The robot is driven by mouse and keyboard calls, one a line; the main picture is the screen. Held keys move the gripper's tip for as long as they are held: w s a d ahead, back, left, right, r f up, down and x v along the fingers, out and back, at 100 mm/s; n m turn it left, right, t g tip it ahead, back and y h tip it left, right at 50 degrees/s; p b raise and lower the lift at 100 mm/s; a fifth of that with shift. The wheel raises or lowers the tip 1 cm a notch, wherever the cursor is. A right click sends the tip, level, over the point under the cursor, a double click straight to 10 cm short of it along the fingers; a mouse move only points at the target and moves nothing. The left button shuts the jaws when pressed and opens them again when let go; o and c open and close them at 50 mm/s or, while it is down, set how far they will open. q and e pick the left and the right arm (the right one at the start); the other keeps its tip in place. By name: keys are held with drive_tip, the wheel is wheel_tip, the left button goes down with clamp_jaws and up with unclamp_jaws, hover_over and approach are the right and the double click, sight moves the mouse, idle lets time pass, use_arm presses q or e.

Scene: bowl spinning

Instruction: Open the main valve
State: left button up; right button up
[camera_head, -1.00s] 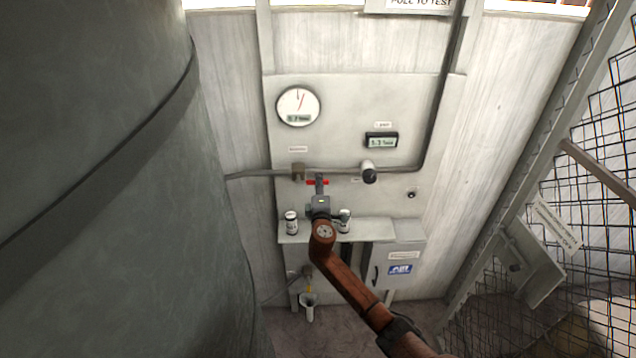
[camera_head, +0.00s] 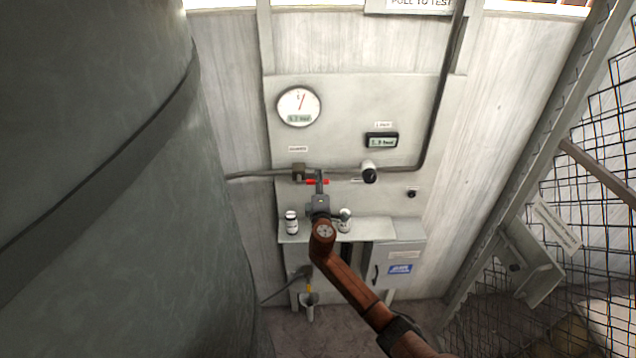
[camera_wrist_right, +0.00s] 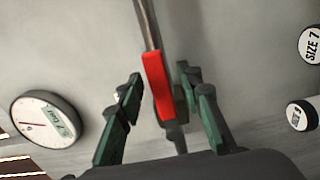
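The main valve's red handle (camera_head: 312,182) is on the grey pipe on the wall panel. In the right wrist view the red handle (camera_wrist_right: 158,86) lies between the two green fingers of my right gripper (camera_wrist_right: 160,92). Gaps show on both sides, so the gripper is open around it and not clamped. In the head view my right gripper (camera_head: 319,184) is in front of the handle and hides part of it. My left gripper is not in view.
A round gauge (camera_head: 299,106) and a small digital display (camera_head: 381,141) are above the pipe. Two small bottles, left (camera_head: 291,222) and right (camera_head: 345,220), stand on the ledge below. A large grey tank (camera_head: 110,200) fills the left side.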

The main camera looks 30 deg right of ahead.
drive_tip(key=shift+s, duration=0.1)
drive_tip(key=v, duration=1.1)
drive_tip(key=shift+s+a, duration=0.2)
drive_tip(key=shift+s, duration=0.15)
drive_tip(key=shift+f, duration=0.1)
